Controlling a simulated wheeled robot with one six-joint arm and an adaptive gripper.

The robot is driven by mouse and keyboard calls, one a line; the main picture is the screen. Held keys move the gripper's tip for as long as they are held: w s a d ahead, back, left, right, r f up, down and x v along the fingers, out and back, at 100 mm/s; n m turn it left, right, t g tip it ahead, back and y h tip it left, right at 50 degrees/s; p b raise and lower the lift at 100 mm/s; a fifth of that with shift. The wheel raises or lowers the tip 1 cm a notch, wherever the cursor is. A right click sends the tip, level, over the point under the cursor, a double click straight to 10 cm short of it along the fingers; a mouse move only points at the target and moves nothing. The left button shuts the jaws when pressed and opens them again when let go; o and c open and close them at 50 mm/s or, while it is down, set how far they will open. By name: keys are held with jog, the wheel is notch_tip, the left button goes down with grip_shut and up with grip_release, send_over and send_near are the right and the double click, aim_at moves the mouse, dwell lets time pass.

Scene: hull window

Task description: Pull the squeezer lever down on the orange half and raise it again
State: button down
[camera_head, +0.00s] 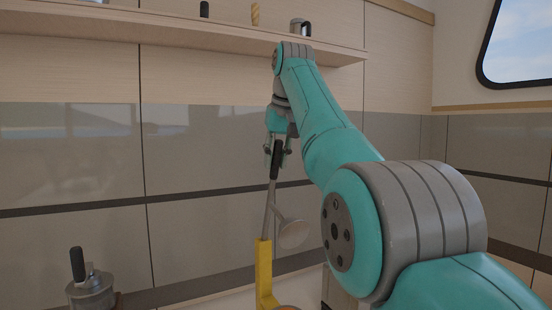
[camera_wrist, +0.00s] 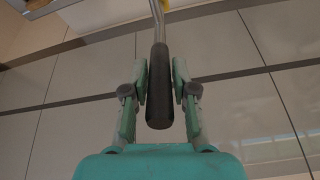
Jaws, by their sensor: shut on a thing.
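The squeezer shows in the head view with its yellow post (camera_head: 264,272) near the bottom centre. Its metal lever (camera_head: 269,208) stands steeply upward from the post, and a pale press cup (camera_head: 293,233) hangs beside it. My gripper (camera_head: 277,154) is shut on the lever's black handle (camera_head: 276,162) at the upper end. In the wrist view the black handle (camera_wrist: 159,90) lies between the two finger pads of my gripper (camera_wrist: 160,78). The squeezer's lower part is cut off by the bottom edge of the head view. I cannot make out the orange half clearly.
A grey metal pot-like item with a black handle (camera_head: 89,290) stands at lower left. A wall shelf (camera_head: 180,32) above holds several small items. The tiled wall is behind the lever, and a window (camera_head: 517,45) is at upper right.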

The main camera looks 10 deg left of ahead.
jog(key=shift+w+a+r, duration=0.1)
jog(key=c, duration=0.9)
grip_release()
jog(key=shift+w, duration=0.1)
